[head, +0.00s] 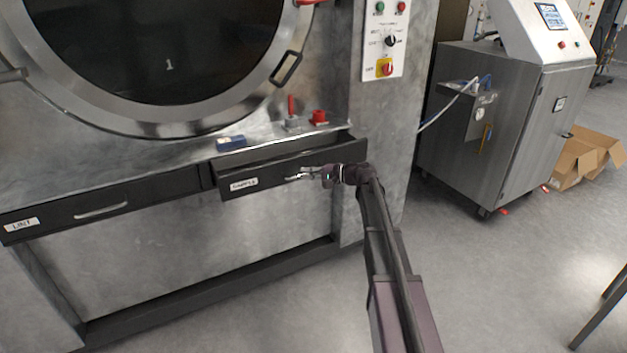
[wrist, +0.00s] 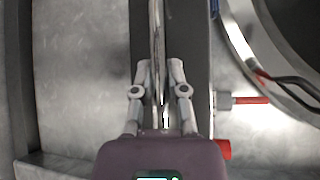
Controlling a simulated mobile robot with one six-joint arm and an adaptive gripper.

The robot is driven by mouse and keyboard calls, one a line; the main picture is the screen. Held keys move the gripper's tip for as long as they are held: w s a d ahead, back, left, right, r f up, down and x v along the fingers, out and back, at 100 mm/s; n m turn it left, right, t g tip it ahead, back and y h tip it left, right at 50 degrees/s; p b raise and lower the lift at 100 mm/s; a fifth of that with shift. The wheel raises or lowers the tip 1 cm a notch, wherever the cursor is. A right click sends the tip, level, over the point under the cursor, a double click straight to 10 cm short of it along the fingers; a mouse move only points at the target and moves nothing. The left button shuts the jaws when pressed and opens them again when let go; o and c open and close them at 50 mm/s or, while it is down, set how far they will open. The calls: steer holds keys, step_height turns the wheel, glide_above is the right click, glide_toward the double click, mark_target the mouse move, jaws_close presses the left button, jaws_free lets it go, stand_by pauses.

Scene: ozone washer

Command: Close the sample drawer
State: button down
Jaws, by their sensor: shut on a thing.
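The sample drawer (head: 270,170), with a black front and a white label reading SAMPLE, sits below the round door of the washer. It stands partly open, its front out from the cabinet face. My gripper (head: 297,176) is at the drawer's front, right of the label, and is shut on the drawer handle. In the wrist view, the metal handle (wrist: 156,40) runs up the picture between the two fingers of my gripper (wrist: 160,66). The dark drawer (wrist: 198,45) lies behind it. In the head view, my gripper hides part of the handle.
The lint drawer (head: 125,197) to the left looks shut. A blue item (head: 231,143) and red fittings (head: 319,117) are on the ledge above the sample drawer. A steel cabinet (head: 490,125) and cardboard box (head: 583,160) stand right. The floor in front is clear.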

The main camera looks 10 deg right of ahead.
steer(key=w+a, duration=0.1)
steer(key=w, duration=0.2)
steer(key=w+a, duration=0.1)
steer(key=w, duration=0.3)
steer(key=w+a, duration=0.1)
steer(key=w, duration=0.2)
steer(key=shift+w+a, duration=0.2)
steer(key=shift+w, duration=0.2)
steer(key=c, duration=0.6)
jaws_free()
steer(key=shift+c, duration=0.2)
steer(key=shift+s, duration=0.25)
